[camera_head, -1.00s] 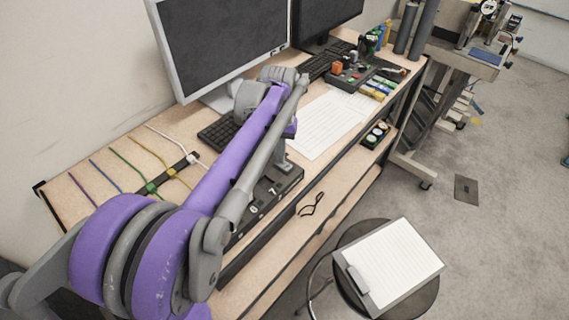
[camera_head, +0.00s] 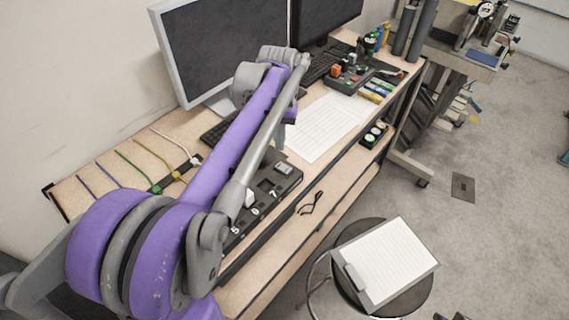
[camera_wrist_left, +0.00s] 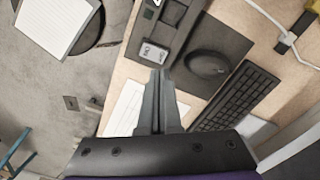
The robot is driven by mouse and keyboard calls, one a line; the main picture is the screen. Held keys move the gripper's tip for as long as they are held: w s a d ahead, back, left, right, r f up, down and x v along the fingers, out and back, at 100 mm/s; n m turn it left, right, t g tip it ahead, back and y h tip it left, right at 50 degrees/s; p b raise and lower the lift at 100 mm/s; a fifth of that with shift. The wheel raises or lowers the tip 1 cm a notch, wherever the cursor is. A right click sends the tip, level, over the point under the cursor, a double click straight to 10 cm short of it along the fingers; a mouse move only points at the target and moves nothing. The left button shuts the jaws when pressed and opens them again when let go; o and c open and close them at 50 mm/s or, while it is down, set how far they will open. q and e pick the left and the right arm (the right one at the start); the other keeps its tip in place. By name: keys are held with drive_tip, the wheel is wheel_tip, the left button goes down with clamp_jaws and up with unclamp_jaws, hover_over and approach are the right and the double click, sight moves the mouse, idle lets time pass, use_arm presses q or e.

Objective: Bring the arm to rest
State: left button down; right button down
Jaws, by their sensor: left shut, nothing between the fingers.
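My left arm (camera_head: 235,150) is purple and grey and reaches from the lower left across the desk. Its gripper (camera_head: 281,136) points down above the desk, beyond the far end of the black numbered panel (camera_head: 262,218). In the left wrist view the two grey fingers (camera_wrist_left: 160,72) are together with nothing between them. They appear clear of the panel, which shows at the top of that view with a grey switch piece (camera_wrist_left: 153,52). A white lever (camera_head: 249,198) stands on the panel near its numbers. The arm hides part of the panel and desk. My right gripper is not seen.
Two monitors (camera_head: 225,50) stand along the wall side. A keyboard (camera_wrist_left: 238,98) and mouse (camera_wrist_left: 207,65) lie near the gripper, with paper sheets (camera_head: 322,125) alongside. Coloured cables (camera_head: 150,150) lie at left. A stool (camera_head: 420,293) bears a clipboard (camera_head: 390,262) in front.

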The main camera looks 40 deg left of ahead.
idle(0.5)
use_arm(q)
drive_tip(key=s+d+f+m+t, duration=0.2)
drive_tip(key=s+d+f+t, duration=0.1)
drive_tip(key=s+d, duration=0.3)
drive_tip(key=s+d+f+m+t, duration=0.2)
drive_tip(key=s+d+f, duration=0.4)
drive_tip(key=d, duration=0.4)
drive_tip(key=shift+s+f+m+t, duration=0.2)
drive_tip(key=shift+s+m+t, duration=0.25)
drive_tip(key=shift+s, duration=0.3)
drive_tip(key=shift+a, duration=0.1)
